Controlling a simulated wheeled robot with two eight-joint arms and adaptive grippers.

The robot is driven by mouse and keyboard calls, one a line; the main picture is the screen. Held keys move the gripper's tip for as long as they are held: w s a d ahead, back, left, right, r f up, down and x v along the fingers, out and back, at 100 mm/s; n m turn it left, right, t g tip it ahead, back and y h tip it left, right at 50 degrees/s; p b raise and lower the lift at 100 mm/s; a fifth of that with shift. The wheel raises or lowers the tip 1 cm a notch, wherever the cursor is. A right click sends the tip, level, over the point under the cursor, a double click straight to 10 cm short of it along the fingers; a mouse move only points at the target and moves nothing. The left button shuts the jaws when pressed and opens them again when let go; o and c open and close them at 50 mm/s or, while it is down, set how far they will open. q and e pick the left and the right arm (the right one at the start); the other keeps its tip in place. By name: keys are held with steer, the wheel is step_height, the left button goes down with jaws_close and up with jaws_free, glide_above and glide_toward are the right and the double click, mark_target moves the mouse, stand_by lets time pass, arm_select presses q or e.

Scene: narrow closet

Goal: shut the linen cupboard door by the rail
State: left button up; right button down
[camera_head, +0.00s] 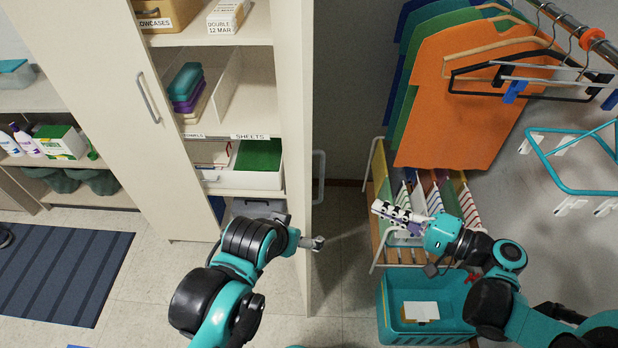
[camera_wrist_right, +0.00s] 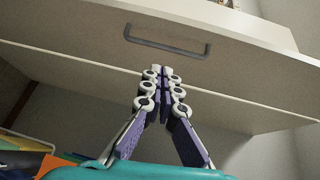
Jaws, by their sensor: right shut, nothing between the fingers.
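The linen cupboard stands open in the head view, with shelves of linens showing. Its cream door (camera_head: 303,130) stands out toward me, seen nearly edge-on, with a grey bar rail (camera_head: 319,177) on its right face. My right gripper (camera_head: 378,209) points left toward that face, apart from it, fingers shut and empty. In the right wrist view the shut fingertips (camera_wrist_right: 161,70) lie just below the grey rail (camera_wrist_right: 165,42) in the picture, not around it. My left gripper (camera_head: 316,243) is by the door's lower part; its jaw opening is too small to read.
A second cream panel (camera_head: 120,90) with a handle stands at left. Orange and green garments (camera_head: 470,90) hang at right above a drying rack. A teal crate (camera_head: 385,310) sits on the floor below my right arm. A striped mat (camera_head: 60,270) lies at left.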

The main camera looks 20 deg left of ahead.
arm_select(q)
steer(key=shift+a+f+b, duration=0.2)
steer(key=shift+f+b, duration=0.45)
steer(key=shift+a+f+b, duration=0.15)
steer(key=shift+f+b, duration=0.45)
arm_select(e)
steer(key=a+r+y, duration=0.1)
steer(key=a, duration=1.2)
steer(key=shift+w+a, duration=0.25)
steer(key=shift+a, duration=0.1)
steer(key=shift+r, duration=0.15)
arm_select(q)
steer(key=shift+s, duration=0.1)
